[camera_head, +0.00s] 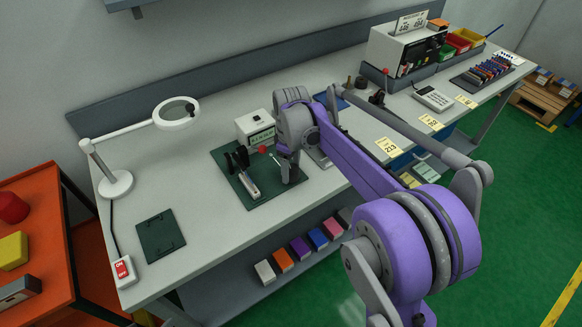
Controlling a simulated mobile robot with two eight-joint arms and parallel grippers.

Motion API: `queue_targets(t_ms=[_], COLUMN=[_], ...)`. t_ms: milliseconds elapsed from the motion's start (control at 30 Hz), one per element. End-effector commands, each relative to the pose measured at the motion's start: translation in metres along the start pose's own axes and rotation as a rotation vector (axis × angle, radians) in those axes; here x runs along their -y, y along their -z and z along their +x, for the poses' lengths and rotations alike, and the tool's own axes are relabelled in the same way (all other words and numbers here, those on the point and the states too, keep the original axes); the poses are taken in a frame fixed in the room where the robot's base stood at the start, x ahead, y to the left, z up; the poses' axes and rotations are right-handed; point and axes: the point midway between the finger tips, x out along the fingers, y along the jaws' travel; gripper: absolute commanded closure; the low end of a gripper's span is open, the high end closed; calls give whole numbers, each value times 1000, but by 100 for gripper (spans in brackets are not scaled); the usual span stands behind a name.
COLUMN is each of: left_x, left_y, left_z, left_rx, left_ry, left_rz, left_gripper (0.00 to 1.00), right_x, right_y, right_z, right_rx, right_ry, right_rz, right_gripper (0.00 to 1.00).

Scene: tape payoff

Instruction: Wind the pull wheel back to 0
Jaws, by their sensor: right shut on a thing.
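My right arm reaches in from the lower right. Its gripper (290,172) points down over a dark green mat (222,158) on the bench. It is shut on a small part that seems to belong to the pull wheel; the jaws and arm hide the wheel, and I cannot read its setting. A white box with a lettered front (254,127) stands just behind the gripper. A red ball knob (263,150) shows just left of the gripper. A black and pale device (244,178) stands on the mat farther left. My left gripper is not in view.
A ring lamp (174,122) and a dark green pad (160,236) are on the bench at left. A red switch box (123,270) is at the front left corner. A white machine (400,48) and coloured bins (466,38) stand far right. The bench between lamp and pad is clear.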

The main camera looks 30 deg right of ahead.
Motion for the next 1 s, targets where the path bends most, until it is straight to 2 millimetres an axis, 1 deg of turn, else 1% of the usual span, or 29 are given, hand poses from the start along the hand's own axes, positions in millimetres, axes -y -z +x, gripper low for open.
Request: queue_targets(t_ms=[200,400,600,1000], left_x=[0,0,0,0], left_y=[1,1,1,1], left_z=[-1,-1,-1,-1], left_rx=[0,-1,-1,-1], left_ry=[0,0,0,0], left_rz=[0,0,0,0], left_gripper=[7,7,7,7], right_x=[-1,-1,-1,0], right_y=[0,0,0,0], right_z=[-1,-1,-1,-1], right_rx=[-1,-1,-1,-1], right_ry=[-2,-2,-2,-2], right_rz=[-144,-228,-267,-275], right_gripper=[92,92,92,92])
